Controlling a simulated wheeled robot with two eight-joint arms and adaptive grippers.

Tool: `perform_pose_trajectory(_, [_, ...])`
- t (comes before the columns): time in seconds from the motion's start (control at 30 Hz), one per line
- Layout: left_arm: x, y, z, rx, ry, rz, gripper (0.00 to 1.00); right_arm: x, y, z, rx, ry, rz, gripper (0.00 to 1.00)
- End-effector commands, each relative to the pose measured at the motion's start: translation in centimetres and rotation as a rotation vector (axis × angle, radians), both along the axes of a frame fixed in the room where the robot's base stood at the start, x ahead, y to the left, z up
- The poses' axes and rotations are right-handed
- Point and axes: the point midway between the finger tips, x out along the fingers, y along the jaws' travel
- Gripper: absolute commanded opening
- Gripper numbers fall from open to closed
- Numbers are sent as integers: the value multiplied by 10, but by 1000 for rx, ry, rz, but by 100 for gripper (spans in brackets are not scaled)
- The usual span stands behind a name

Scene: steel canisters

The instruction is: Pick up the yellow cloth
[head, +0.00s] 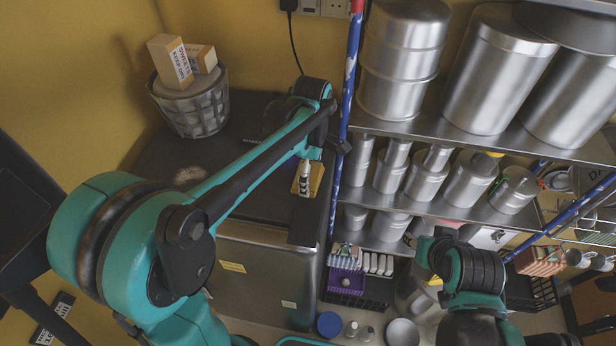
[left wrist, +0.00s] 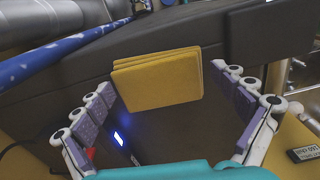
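The yellow cloth (head: 316,178) is folded and lies at the right end of the dark counter top, partly hidden by my left gripper in the head view. In the left wrist view the cloth (left wrist: 158,82) shows as a thick folded stack between my left fingertips. My left gripper (head: 304,178) is open around it. In the left wrist view the left gripper (left wrist: 165,80) has its left fingers close to the cloth's left edge and its right fingers slightly apart from the right edge. My right arm (head: 472,270) shows at lower right, but its fingers cannot be made out.
A woven basket (head: 196,108) with boxes stands at the counter's back left. A blue shelf post (head: 346,100) rises just right of my left gripper. Steel canisters (head: 403,60) fill the shelves to the right. A purple crate (head: 346,281) stands low by the counter.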

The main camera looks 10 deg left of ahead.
Motion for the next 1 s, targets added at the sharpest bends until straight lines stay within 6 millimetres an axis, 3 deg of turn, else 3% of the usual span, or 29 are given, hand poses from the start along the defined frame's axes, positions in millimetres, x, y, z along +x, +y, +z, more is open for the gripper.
perform_pose_trajectory(0.03, [0,0,0,0,0,0,76,0,0,0,0,0,0,40])
perform_pose_trajectory(0.1, [0,0,0,0,0,0,65,0,0,0,0,0,0,40])
perform_pose_trajectory(0.53, [0,0,5,0,0,0,65,0,0,-1,0,0,0,40])
perform_pose_trajectory(0.67, [0,0,17,0,0,0,65,0,0,-4,0,0,0,40])
perform_pose_trajectory(0.8, [0,0,42,0,0,0,64,0,0,-10,0,0,0,40])
perform_pose_trajectory(1.0, [-14,-48,68,0,0,-7,64,0,0,-19,0,0,0,40])
